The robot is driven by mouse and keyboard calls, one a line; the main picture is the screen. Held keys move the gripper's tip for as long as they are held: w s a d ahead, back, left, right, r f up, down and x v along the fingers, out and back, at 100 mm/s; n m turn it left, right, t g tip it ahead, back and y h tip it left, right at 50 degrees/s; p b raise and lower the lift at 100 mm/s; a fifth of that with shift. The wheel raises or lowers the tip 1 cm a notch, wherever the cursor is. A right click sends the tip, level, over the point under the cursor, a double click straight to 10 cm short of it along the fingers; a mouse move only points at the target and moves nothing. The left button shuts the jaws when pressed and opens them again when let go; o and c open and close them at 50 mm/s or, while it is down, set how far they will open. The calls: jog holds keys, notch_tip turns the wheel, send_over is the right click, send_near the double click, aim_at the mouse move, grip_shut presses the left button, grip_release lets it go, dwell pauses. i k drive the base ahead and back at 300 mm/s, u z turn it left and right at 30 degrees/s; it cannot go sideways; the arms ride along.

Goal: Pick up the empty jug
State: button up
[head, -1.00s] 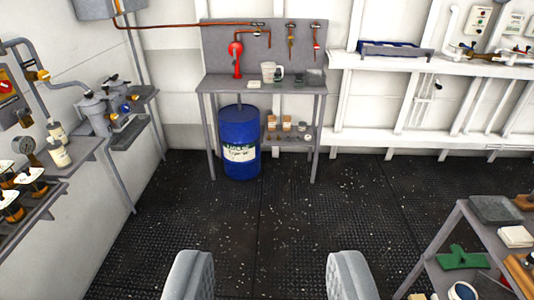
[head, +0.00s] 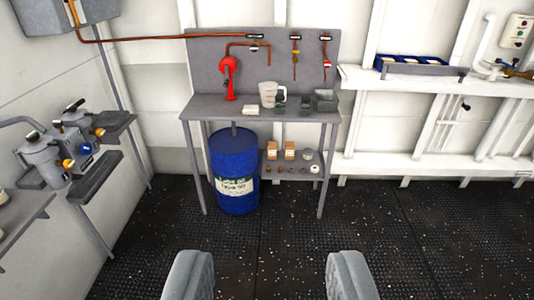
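The jug (head: 268,94) is a translucent whitish vessel with its handle to the right. It stands upright on the grey workbench (head: 220,108) against the far wall, right of a red hand pump (head: 229,78). I see no contents in it, but it is too small to be sure. My gripper (head: 268,285) is in the lower foreground with its two grey fingers wide apart and nothing between them. It is well short of the bench.
A blue drum (head: 234,165) stands under the bench's left part, and a lower shelf (head: 292,164) holds small boxes and jars. Dark containers (head: 325,100) sit right of the jug. Wall-mounted filters (head: 45,155) are at left. The dark deck (head: 270,240) ahead is clear.

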aim_at(268, 90)
jog(key=i, duration=3.6)
jog(key=z, duration=0.1)
